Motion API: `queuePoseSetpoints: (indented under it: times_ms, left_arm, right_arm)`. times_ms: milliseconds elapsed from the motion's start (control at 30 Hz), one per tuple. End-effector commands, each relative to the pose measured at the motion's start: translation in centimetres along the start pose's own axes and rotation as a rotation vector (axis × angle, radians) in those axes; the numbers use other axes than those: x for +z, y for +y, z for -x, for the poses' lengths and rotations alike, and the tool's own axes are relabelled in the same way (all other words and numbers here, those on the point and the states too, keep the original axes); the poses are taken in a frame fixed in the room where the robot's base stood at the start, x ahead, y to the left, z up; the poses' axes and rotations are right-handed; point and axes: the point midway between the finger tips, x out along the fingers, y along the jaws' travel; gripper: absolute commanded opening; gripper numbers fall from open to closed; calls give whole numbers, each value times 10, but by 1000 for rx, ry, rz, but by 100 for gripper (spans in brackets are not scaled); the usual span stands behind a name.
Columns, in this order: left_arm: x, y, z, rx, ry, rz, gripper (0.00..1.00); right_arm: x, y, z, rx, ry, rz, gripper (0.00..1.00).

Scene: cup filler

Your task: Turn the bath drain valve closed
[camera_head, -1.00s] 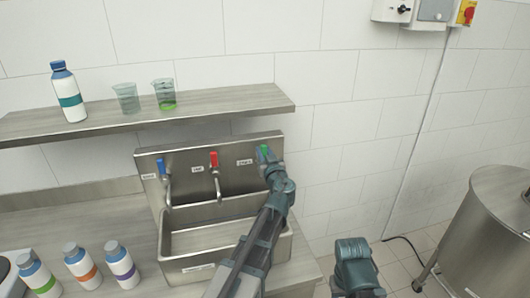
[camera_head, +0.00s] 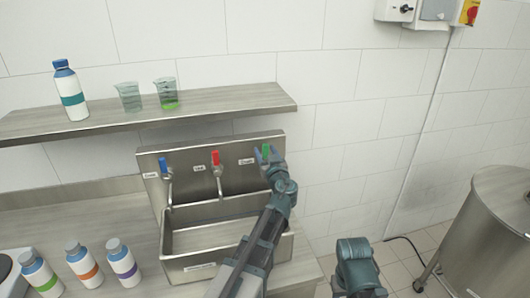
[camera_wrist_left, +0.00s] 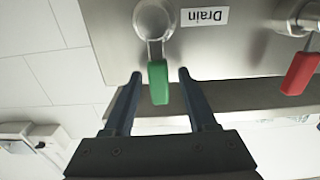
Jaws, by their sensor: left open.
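The drain valve has a green lever handle (camera_head: 266,150) at the right end of the steel sink's back panel. In the left wrist view, the green handle (camera_wrist_left: 158,82) hangs from a round metal knob beside a label reading "Drain", which appears upside down. My left gripper (camera_head: 268,161) is at this valve. In the wrist view, its two fingers (camera_wrist_left: 158,88) are open, one on each side of the handle, with visible gaps on both sides.
A red-handled tap (camera_head: 215,158) and a blue-handled tap (camera_head: 164,166) are on the same panel, left of the drain valve. The steel basin (camera_head: 190,266) lies below. A shelf (camera_head: 215,107) runs above. Bottles stand at left, and a steel drum (camera_head: 500,235) stands at right.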

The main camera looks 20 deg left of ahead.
Motion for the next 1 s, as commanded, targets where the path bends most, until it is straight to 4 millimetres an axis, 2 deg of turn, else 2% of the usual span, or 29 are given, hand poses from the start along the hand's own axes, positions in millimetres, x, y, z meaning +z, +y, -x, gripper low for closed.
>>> queuePoseSetpoints:
  times_ms: [400,533,733,1000]
  left_arm:
    - [0,-2,87,3,0,0,57]
    - [0,-2,109,3,0,1,57]
    - [0,-1,129,2,-1,1,57]
    - [0,0,133,0,0,1,57]
  right_arm:
    - [0,0,0,0,0,0,50]
    - [0,0,0,0,0,0,50]
    - [0,0,0,0,0,0,50]
    - [0,0,0,0,0,0,50]
